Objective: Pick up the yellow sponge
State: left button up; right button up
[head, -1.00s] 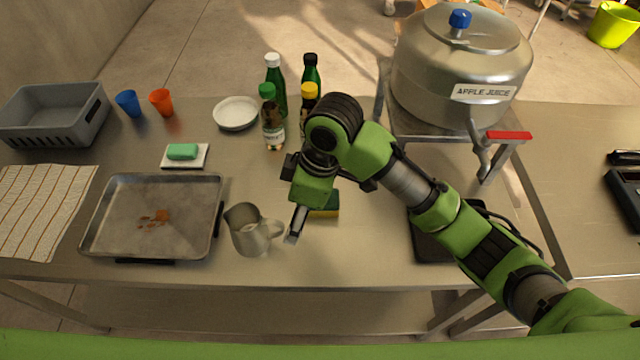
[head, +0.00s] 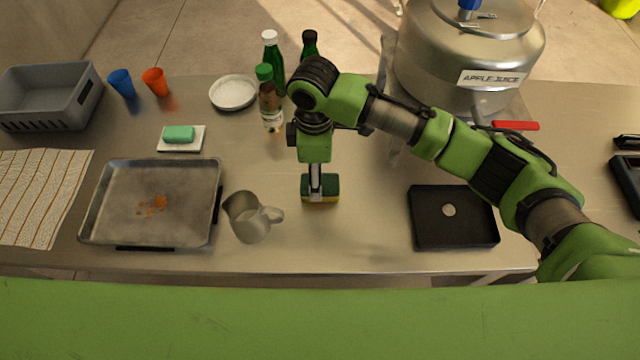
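The sponge (head: 331,188), with a dark green top and a yellow lower edge, lies on the steel table right of the metal pitcher. My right gripper (head: 315,188) points straight down at it from above. Its finger overlaps the middle of the sponge in the picture. The fingers are seen nearly edge-on, so I cannot tell whether they are open or closed on the sponge. The far side of the sponge is hidden. My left gripper is not in view.
A metal pitcher (head: 246,218) stands close left of the sponge, with a baking tray (head: 188,168) beyond it. Bottles (head: 271,108) stand behind my gripper. A black tray (head: 453,240) holding a small round item lies right. Bare table separates it from the sponge.

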jog(key=shift+d+f, duration=0.1)
jog(key=shift+f, duration=0.2)
jog(key=f, duration=0.1)
jog(key=f+p, duration=0.2)
jog(key=shift+d+f, duration=0.25)
jog(key=shift+f, duration=0.55)
jog(key=c, duration=0.8)
